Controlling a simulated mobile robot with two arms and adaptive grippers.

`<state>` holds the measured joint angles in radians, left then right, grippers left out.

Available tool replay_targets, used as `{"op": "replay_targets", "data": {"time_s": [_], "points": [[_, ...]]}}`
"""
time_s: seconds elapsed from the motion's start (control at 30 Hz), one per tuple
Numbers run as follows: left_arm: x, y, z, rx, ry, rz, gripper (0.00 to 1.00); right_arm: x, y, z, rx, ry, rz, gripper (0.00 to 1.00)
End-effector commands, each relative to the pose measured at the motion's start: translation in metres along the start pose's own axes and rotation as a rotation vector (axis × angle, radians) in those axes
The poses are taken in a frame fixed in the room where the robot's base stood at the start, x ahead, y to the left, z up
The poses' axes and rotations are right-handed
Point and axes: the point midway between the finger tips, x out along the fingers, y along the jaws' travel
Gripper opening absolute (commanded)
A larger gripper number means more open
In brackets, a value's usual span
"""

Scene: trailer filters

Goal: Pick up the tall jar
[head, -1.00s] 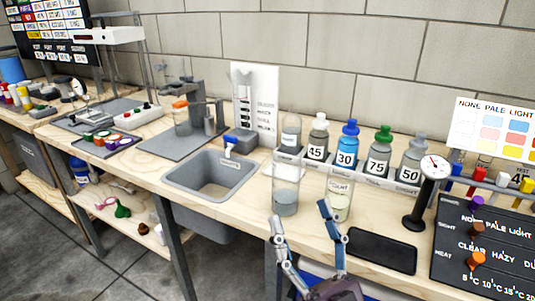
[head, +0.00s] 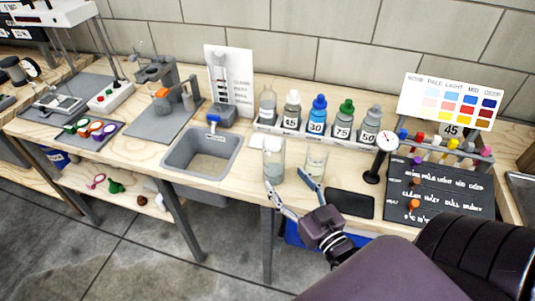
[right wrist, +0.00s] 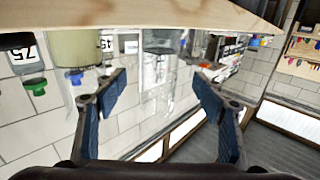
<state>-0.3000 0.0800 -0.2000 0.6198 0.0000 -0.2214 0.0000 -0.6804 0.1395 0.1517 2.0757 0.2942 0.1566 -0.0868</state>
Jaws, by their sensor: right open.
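The tall jar (head: 273,158) is clear, with grey contents in its lower part, and stands upright on the wooden bench right of the sink. A shorter jar (head: 315,163) with pale yellowish contents stands just right of it. My right gripper (head: 285,179) is open and empty at the bench's front edge, its fingers pointing toward the two jars. In the right wrist view, the picture is upside down; the tall jar (right wrist: 162,62) shows between the open fingers (right wrist: 160,85), and the shorter jar (right wrist: 78,48) lies to the left. My left gripper is not in view.
A rack of labelled bottles (head: 318,120) stands behind the jars. A round dial on a stand (head: 372,170) and a black pad (head: 350,203) are to the right. The sink (head: 203,152) is to the left.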

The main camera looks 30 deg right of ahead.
Motion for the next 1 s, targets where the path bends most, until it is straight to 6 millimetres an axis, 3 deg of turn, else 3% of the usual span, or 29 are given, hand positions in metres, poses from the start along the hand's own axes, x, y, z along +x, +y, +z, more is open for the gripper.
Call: {"op": "replay_targets", "data": {"time_s": [0.63,1.0], "points": [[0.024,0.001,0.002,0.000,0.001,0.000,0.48,0.070,-0.001,-0.003,0.000,0.004,0.000,0.64],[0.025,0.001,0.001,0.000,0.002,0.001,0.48,0.076,-0.001,-0.004,-0.001,0.002,-0.001,0.61]]}}
